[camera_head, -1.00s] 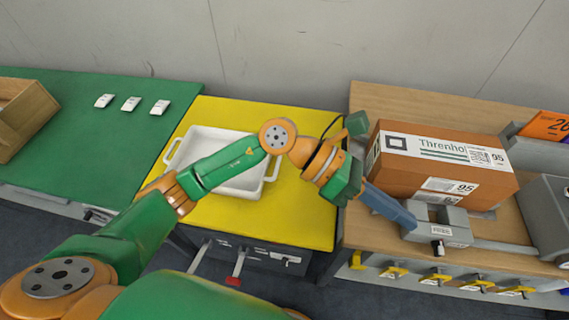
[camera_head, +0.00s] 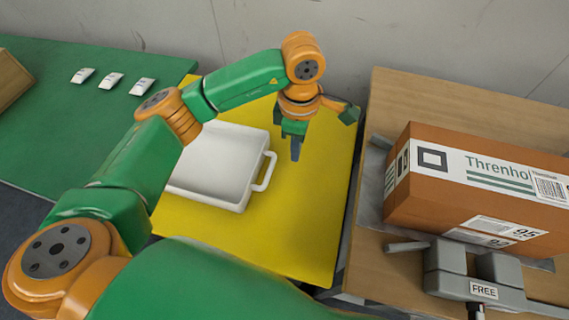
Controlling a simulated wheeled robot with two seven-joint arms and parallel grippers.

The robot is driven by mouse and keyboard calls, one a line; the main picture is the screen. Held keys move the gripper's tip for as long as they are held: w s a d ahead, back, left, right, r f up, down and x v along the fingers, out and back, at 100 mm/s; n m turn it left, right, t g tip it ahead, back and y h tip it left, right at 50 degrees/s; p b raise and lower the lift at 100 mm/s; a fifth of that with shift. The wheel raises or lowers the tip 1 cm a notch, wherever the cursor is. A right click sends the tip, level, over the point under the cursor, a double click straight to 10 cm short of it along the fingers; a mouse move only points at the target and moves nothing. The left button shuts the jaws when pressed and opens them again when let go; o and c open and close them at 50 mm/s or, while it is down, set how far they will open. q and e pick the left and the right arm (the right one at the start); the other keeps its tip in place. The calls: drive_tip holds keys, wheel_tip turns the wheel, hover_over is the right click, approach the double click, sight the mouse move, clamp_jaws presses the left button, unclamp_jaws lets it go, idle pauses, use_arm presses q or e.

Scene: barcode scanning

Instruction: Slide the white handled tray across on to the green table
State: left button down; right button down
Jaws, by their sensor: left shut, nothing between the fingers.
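The white handled tray (camera_head: 215,170) lies on the yellow table (camera_head: 240,240). Its right handle (camera_head: 266,171) shows; its left part is hidden behind my left arm. The green table (camera_head: 60,140) joins the yellow table on the left. My left gripper (camera_head: 295,158) points down over the yellow table, to the right of the tray's handle and apart from it. Its fingers are shut with nothing between them. My right gripper is not in view.
Several small white packets (camera_head: 112,81) lie on the green table. A wooden box (camera_head: 12,78) stands at its far left. On the wooden bench at the right are a brown carton (camera_head: 440,205) and a grey clamp-like fixture (camera_head: 470,275). A grey wall stands behind.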

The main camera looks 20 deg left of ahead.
use_arm(q)
wheel_tip(320, 180, down, 10)
drive_tip(key=shift+s+r+p, duration=0.1)
drive_tip(key=shift+r+p, duration=0.1)
drive_tip(key=shift+p, duration=0.35)
drive_tip(key=a+p, duration=0.1)
drive_tip(key=a, duration=0.2)
drive_tip(key=shift+s+a+p, duration=0.15)
drive_tip(key=shift+p, duration=0.25)
drive_tip(key=shift+a+f, duration=0.1)
drive_tip(key=shift+a, duration=0.25)
